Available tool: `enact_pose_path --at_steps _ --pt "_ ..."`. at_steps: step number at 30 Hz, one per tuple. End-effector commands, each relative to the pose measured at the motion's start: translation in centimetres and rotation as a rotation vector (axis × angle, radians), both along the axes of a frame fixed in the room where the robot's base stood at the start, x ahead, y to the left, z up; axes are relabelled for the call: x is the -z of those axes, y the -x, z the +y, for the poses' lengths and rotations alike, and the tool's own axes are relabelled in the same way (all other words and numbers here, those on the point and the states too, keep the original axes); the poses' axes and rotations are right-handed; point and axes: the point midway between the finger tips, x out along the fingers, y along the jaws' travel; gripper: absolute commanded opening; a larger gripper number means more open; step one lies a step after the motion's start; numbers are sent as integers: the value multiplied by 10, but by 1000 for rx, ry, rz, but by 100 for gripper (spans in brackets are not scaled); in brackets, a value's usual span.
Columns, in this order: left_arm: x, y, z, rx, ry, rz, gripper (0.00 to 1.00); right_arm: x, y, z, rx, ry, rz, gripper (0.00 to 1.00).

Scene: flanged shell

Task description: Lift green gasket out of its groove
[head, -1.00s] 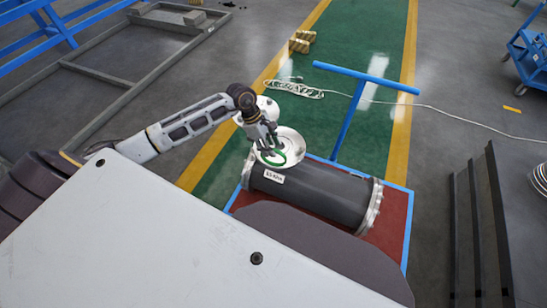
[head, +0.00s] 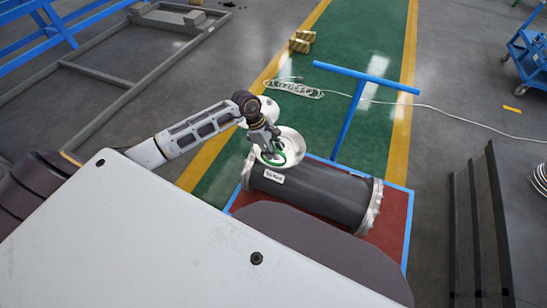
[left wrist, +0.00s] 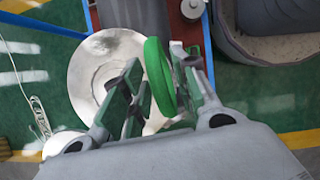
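The green gasket (head: 280,160) is a ring at the pale round flange (head: 293,141) on the far-left top of the dark shell (head: 315,194). In the left wrist view the gasket (left wrist: 158,76) stands nearly edge-on between the fingers of my left gripper (left wrist: 158,90), while the flange (left wrist: 88,75) shows its broad face behind. The gasket is tilted out of the flange's plane, and the finger pads appear to press on both its sides. Part of its lower edge is hidden by the gripper. My left gripper (head: 272,152) is over the flange in the head view. My right gripper is not in view.
The shell lies on a red mat (head: 392,232) with a blue edge. A blue T-shaped bar (head: 350,115) stands just behind it. A coiled pale cord (head: 295,89) lies on the green floor. Dark upright panels (head: 483,225) stand at the right.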

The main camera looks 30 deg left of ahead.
Motion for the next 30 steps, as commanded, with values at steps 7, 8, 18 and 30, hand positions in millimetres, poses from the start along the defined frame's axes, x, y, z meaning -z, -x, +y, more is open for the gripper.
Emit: enact_pose_path --at_steps 7,8,18,30 --pt "0 0 0 0 0 0 0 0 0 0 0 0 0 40" --pt "0 0 0 0 0 0 0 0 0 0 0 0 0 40" --pt "-1 0 0 0 0 -1 0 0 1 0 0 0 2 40" --pt "-33 -1 1 1 -1 -3 0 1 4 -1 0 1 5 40"
